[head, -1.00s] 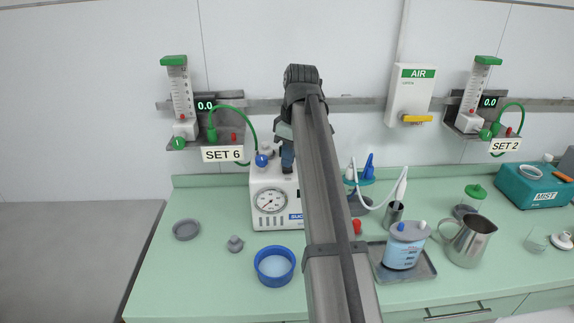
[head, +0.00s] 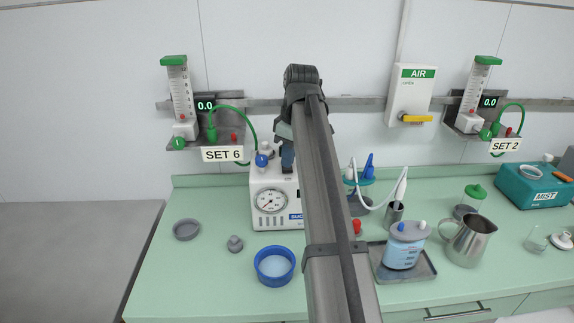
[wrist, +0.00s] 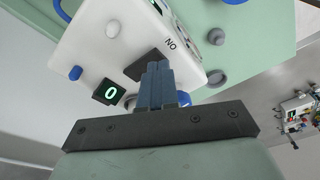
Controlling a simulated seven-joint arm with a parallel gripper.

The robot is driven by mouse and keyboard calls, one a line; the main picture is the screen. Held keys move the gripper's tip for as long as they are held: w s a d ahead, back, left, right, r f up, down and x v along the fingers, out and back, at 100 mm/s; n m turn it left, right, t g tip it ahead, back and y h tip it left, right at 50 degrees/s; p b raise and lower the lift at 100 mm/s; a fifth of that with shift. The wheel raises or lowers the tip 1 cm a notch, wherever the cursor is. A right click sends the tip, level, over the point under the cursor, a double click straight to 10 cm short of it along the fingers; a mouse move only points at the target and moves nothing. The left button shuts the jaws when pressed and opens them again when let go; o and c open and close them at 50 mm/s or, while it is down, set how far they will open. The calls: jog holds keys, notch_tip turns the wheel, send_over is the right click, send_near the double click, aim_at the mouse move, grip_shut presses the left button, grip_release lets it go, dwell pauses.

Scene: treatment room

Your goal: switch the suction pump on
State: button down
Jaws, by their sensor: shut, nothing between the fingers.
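The suction pump (head: 263,221) is a white box on the counter, with a round gauge (head: 271,200) on its front and a partly hidden label. My arm hides its right side. In the wrist view, the pump's top (wrist: 112,45) has a dark patch (wrist: 141,65), possibly the switch, near the word ON. A small dark display (wrist: 109,92) shows a green 0. My gripper (wrist: 158,67) is shut and empty, its blue fingertips over or against the dark patch. Whether they touch it, and how the switch is set, I cannot tell.
A blue-rimmed bowl (head: 274,265), a small grey weight-like piece (head: 235,244) and a grey dish (head: 186,229) stand left of my arm. A tray (head: 417,272) with a jar (head: 405,244) and a metal jug (head: 470,243) stand right. Flowmeter SET 6 (head: 180,95) hangs above left.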

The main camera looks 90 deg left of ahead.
jog(key=shift+f, duration=0.75)
dwell(0.7)
jog(key=shift+r, duration=3.5)
